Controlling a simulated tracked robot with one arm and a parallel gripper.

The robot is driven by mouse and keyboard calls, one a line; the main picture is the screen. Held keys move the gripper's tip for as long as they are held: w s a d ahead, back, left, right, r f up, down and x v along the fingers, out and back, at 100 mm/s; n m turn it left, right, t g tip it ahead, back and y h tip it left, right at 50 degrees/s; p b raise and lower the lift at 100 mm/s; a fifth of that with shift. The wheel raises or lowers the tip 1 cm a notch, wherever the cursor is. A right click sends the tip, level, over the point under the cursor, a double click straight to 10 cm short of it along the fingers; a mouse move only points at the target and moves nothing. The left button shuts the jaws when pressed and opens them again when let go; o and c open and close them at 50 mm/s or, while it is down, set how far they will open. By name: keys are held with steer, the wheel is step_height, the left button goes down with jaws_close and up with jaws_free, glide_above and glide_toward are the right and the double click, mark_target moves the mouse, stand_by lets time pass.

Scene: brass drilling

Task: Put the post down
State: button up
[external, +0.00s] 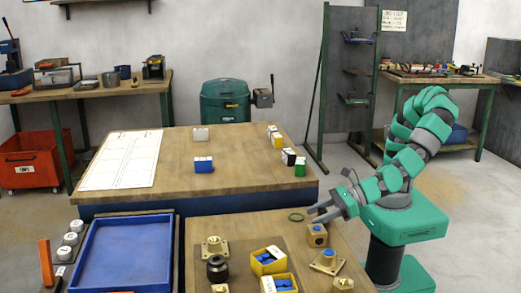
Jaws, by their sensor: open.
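My gripper (314,214) is open and reaches in from the right over the near bench (222,226). Its fingers are just above or behind a brass block (316,236) with a dark round spot on its face; I cannot tell whether they touch it. Nothing shows held between the fingers. Brass flanged pieces with raised centres stand at the front right (328,262) and left (213,247) of the bench. I cannot tell which piece is the post.
A green ring (296,217) lies left of my gripper. Two yellow boxes (268,262) with blue contents, a black round part (217,268) and small brass parts crowd the bench. A blue tray (122,255) is at left. The larger table (235,165) behind has a clear middle.

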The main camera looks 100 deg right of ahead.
steer(key=shift+w+d+f, duration=0.25)
steer(key=shift+d+f, duration=0.15)
steer(key=shift+f, duration=0.15)
steer(key=shift+a+r, duration=0.1)
steer(key=shift+r, duration=0.05)
steer(key=p+v, duration=0.5)
steer(key=v, duration=0.9)
steer(key=shift+r, duration=0.35)
steer(key=shift+w+a, duration=0.1)
